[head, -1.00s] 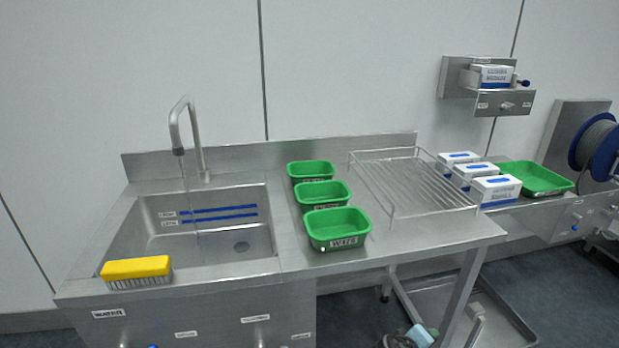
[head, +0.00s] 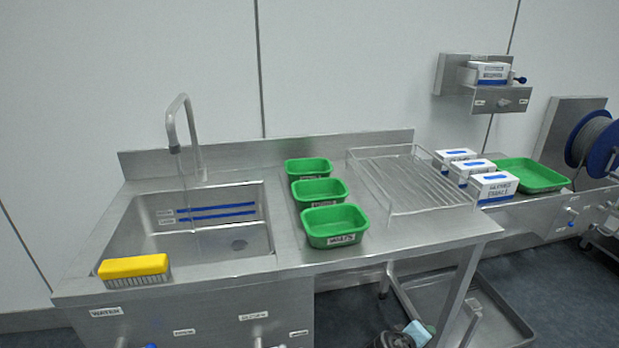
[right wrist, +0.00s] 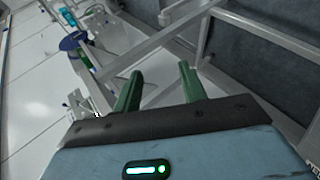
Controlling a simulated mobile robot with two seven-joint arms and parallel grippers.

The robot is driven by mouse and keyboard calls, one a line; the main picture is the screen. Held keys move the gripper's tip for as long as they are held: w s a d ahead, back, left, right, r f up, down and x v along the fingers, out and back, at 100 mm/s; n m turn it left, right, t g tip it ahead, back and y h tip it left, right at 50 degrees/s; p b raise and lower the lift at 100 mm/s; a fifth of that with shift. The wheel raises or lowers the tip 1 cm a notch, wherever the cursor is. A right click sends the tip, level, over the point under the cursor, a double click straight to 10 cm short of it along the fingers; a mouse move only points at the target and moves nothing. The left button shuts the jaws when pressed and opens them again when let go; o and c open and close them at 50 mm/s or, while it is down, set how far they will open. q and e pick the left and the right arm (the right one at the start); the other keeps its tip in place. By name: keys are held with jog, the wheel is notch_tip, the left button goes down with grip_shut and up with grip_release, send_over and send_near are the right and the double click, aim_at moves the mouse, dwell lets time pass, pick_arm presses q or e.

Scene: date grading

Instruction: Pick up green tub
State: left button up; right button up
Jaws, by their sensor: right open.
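Three green tubs stand in a row on the steel counter right of the sink in the head view: the front tub (head: 335,240), the middle tub (head: 319,204) and the back tub (head: 308,178). Neither gripper shows in the head view. In the right wrist view my right gripper (right wrist: 158,88) is open and empty, its two green fingers apart. No tub is seen between them; steel frame bars and floor lie beyond.
The sink (head: 150,225) with a tap (head: 172,125) lies to the left, a yellow brush (head: 134,268) on its front edge. A wire rack (head: 410,211) stands right of the tubs. White boxes (head: 494,187) and a green tray (head: 532,176) are farther right.

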jog(key=s+f+y, duration=0.1)
jog(key=s+f, duration=0.4)
jog(key=s+f+y, duration=0.1)
jog(key=s+f, duration=0.1)
jog(key=f, duration=0.1)
jog(key=shift+s+a+y, duration=0.25)
jog(key=shift+s+y, duration=0.05)
jog(key=shift+s, duration=0.05)
jog(key=shift+c, duration=0.9)
jog(key=s+a+f+y, duration=0.1)
jog(key=s+f+y, duration=0.15)
jog(key=s, duration=0.35)
jog(key=s+a+f+y, duration=0.1)
jog(key=s+f, duration=0.2)
jog(key=s, duration=0.3)
jog(key=s+a+r+m+y, duration=0.1)
jog(key=s+a+r+y, duration=0.1)
jog(key=s, duration=0.7)
jog(key=s+a+r+m+t+y, duration=0.1)
jog(key=s+a+m+y, duration=0.1)
jog(key=s, duration=0.8)
jog(key=shift+a+r+y, duration=0.25)
jog(key=shift+r+y, duration=0.15)
jog(key=shift+y, duration=0.05)
